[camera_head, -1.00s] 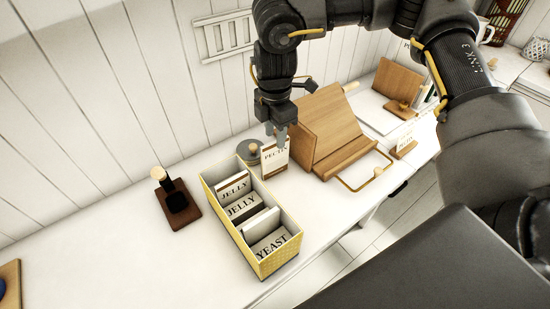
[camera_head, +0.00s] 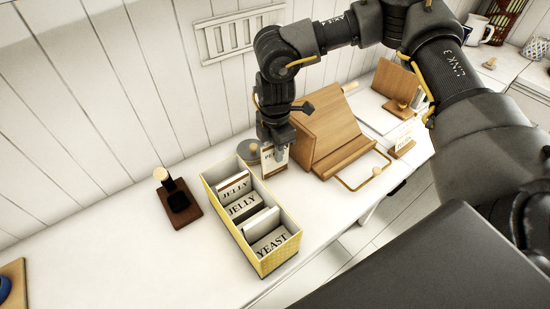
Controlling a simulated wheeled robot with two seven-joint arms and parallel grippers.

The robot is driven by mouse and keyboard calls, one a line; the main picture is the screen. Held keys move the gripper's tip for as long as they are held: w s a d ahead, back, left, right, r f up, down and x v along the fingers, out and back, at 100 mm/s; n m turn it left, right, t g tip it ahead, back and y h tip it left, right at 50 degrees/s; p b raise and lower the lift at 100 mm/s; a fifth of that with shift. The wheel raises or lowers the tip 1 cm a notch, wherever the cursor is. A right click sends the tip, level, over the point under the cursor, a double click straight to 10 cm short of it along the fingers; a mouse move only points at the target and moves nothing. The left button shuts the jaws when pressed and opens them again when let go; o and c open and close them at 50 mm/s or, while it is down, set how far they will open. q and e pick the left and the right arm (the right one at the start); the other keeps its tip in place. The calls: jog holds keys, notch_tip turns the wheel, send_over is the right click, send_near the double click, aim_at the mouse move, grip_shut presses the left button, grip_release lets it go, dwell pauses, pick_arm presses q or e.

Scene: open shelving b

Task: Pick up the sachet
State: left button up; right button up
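A white sachet with brown bands and a partly covered label (camera_head: 269,163) stands upright on the counter, just behind the right end of the yellow box. My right gripper (camera_head: 281,154) points down at it, with its fingers over the sachet's upper right part. The fingers overlap the sachet in the picture, and I cannot tell whether they are closed on it. A yellow box (camera_head: 232,226) in front holds several more sachets, labelled JELLY (camera_head: 243,206) and YEAST (camera_head: 271,245). My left gripper is out of view.
A wooden stand (camera_head: 335,128) is close to the right of my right gripper, with a brass-coloured loop handle (camera_head: 350,188) in front. A round grey lid (camera_head: 249,150) lies behind the sachet. A dark stamp-like object on a brown base (camera_head: 181,207) stands left. The left counter is mostly clear.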

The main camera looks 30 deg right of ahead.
grip_shut()
jog(key=shift+r, duration=0.1)
notch_tip(320, 180, up, 10)
jog(key=shift+f+b, duration=0.1)
jog(key=shift+b, duration=0.5)
